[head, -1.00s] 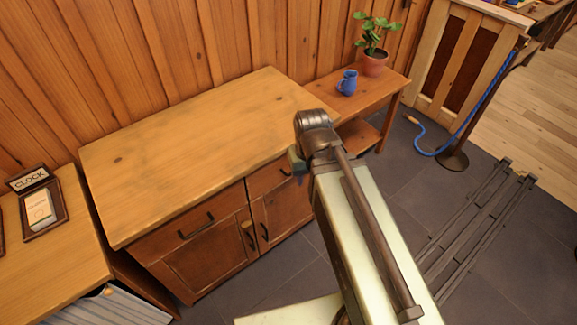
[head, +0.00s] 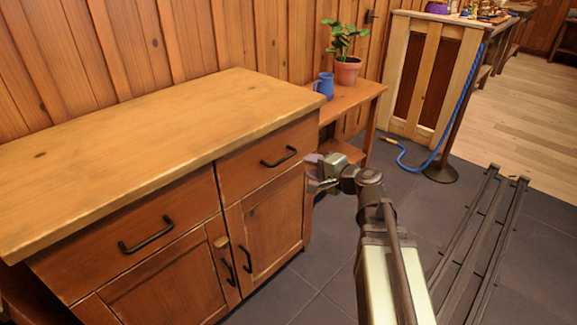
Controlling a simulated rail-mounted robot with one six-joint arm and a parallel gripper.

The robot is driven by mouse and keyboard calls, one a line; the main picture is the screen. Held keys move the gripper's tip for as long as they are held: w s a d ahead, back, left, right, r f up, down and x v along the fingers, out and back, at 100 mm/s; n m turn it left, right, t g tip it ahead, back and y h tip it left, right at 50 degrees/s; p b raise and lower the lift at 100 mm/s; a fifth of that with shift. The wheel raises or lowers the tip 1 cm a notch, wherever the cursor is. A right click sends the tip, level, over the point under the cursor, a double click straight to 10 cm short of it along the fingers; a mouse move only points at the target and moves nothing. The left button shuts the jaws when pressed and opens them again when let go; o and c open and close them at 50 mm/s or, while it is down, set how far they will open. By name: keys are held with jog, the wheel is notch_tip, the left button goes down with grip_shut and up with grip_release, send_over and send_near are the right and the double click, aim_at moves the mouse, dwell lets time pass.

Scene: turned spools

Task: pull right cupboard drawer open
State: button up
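The wooden cupboard (head: 120,128) stands against the plank wall. Its right drawer (head: 268,158) is shut, flush with the front, and has a dark bar handle (head: 279,157). Its left drawer (head: 130,235) is also shut, with a similar handle (head: 146,235). My gripper (head: 313,172) is to the right of the right drawer's handle, by the cupboard's right front edge, and appears apart from the handle. Its fingers are small and partly hidden, so I cannot tell whether they are open or shut.
Two cupboard doors (head: 272,220) below the drawers are shut. A low side table (head: 352,96) beside the cupboard holds a blue jug (head: 324,86) and a potted plant (head: 347,70). A blue rope (head: 455,115) hangs from a post. Grey floor in front is clear; rails (head: 480,240) lie right.

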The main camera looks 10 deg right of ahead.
aim_at(286, 157)
jog(key=b+x, duration=0.2)
jog(key=x, duration=0.8)
jog(key=shift+w+a, duration=0.25)
grip_shut()
